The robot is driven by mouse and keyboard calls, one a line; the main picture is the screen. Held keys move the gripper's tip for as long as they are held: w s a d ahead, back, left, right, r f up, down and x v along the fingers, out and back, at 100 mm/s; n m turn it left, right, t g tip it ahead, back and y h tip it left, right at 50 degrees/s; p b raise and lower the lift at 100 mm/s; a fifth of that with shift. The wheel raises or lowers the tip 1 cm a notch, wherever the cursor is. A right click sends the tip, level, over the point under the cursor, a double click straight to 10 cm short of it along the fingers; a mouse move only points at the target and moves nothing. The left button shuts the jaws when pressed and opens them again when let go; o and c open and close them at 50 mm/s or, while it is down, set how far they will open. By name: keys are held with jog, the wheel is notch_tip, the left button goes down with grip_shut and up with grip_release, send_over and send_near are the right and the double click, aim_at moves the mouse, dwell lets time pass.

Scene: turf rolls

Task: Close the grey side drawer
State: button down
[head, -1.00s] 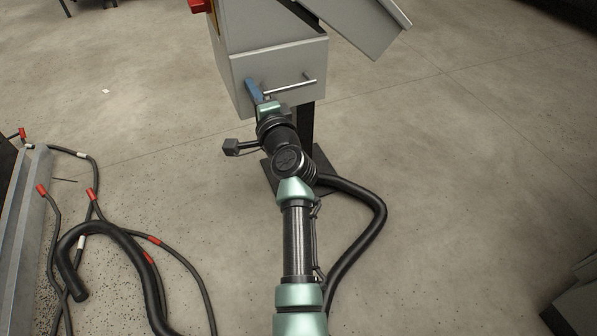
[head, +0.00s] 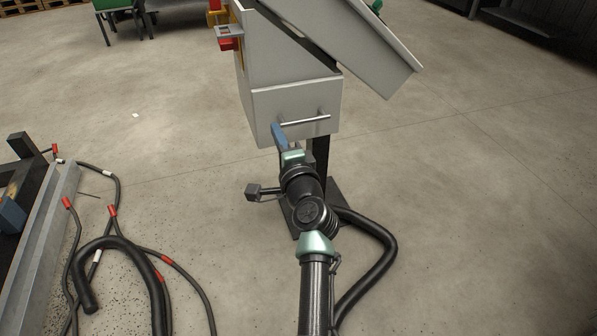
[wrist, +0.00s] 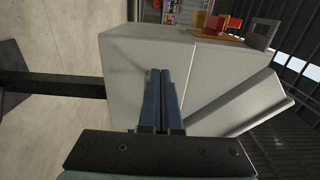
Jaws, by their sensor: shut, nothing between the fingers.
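The grey side drawer (head: 268,108) is in the lower part of a grey cabinet in the upper middle of the head view. Its front looks flush or nearly flush with the cabinet body, with only a thin seam in the wrist view. A bar handle (head: 305,118) runs across the front. My gripper (head: 277,127) is shut and empty, its blue fingers at the drawer front just left of the handle. In the wrist view my gripper (wrist: 160,74) has its fingertips against or very close to the drawer front (wrist: 125,65); contact is not certain.
A tilted grey panel (head: 350,45) sticks out at the cabinet's upper right. Red and yellow parts (head: 222,30) sit at its upper left. Black hoses (head: 110,245) and cables lie on the floor at left, beside a metal rail (head: 40,240). The floor at right is clear.

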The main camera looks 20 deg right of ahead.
jog(key=s+p, duration=0.2)
jog(key=s, duration=0.6)
jog(key=shift+f, duration=0.25)
jog(key=s+a+r+n+t+y, duration=0.1)
jog(key=a+r+n, duration=0.25)
jog(key=r, duration=0.55)
jog(key=s+a+r+n+t, duration=0.15)
jog(key=r+n, duration=0.25)
jog(key=r, duration=0.5)
jog(key=a+r+n+t+y, duration=0.1)
jog(key=a+r+n, duration=0.25)
jog(key=r, duration=0.55)
jog(key=s+a+r+n+t+h, duration=0.1)
jog(key=s+a+r+n+t, duration=0.15)
jog(key=s+r, duration=0.7)
jog(key=s+a+r+n+t+h, duration=0.15)
jog(key=s+r+n+t, duration=0.25)
jog(key=s+r, duration=0.6)
notch_tip(320, 180, up, 37)
jog(key=w+p, duration=0.2)
jog(key=p, duration=3.4)
jog(key=shift+d+f+g+p, duration=0.2)
jog(key=shift+d+g+p, duration=0.1)
jog(key=shift+p, duration=0.1)
jog(key=shift+w, duration=0.1)
